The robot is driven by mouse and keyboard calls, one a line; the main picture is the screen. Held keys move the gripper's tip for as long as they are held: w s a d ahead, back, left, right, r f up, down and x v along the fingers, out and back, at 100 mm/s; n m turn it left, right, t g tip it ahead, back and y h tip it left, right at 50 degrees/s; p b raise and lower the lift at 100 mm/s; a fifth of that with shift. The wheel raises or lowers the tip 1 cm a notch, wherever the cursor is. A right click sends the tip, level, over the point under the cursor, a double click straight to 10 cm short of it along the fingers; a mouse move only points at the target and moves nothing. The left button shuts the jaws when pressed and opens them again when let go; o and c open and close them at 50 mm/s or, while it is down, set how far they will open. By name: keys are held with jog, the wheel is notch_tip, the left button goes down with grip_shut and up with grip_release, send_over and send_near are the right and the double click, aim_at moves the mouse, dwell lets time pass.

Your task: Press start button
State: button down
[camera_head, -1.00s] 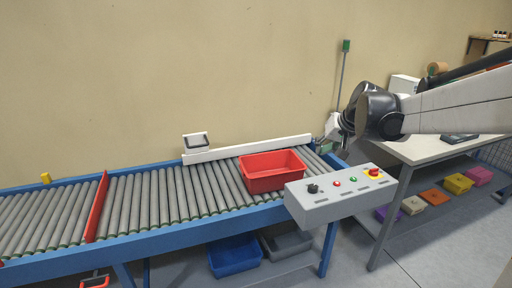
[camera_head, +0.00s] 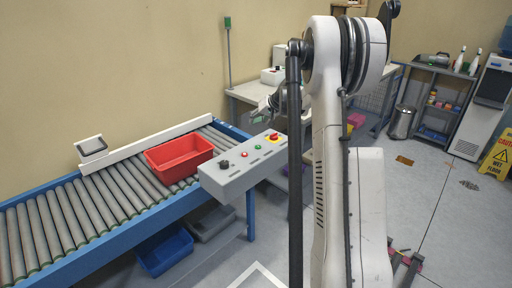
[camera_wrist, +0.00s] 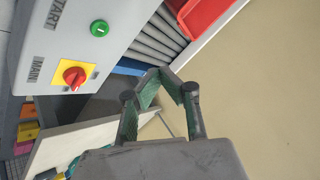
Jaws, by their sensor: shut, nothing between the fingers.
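The green start button (camera_wrist: 99,28) sits on the grey control box (camera_wrist: 75,45) beside the word START in the wrist view. It also shows in the head view (camera_head: 257,147), between a red button (camera_head: 242,155) and the red main switch (camera_head: 273,136) on yellow. My gripper (camera_wrist: 161,74) is shut and empty, its fingertips meeting below and right of the green button in the wrist picture. It does not cover the button there. In the head view my gripper is partly hidden by my arm, near the far end of the box, and contact cannot be seen.
A black knob (camera_head: 224,165) is on the box's near end. A red bin (camera_head: 180,158) sits on the roller conveyor (camera_head: 75,222). Blue (camera_head: 165,250) and grey bins lie below. A work table (camera_head: 246,92) stands behind the box.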

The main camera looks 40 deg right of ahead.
aim_at(259, 147)
jog(key=d+f, duration=0.2)
jog(key=d, duration=0.1)
dwell(0.4)
jog(key=shift+a+f+b, duration=0.1)
jog(key=shift+f+b, duration=2)
jog(key=shift+f, duration=2.25)
jog(key=shift+f, duration=0.15)
jog(key=shift+f+b, duration=0.3)
jog(key=shift+b, duration=0.1)
jog(key=shift+f+b, duration=0.35)
jog(key=shift+r, duration=0.8)
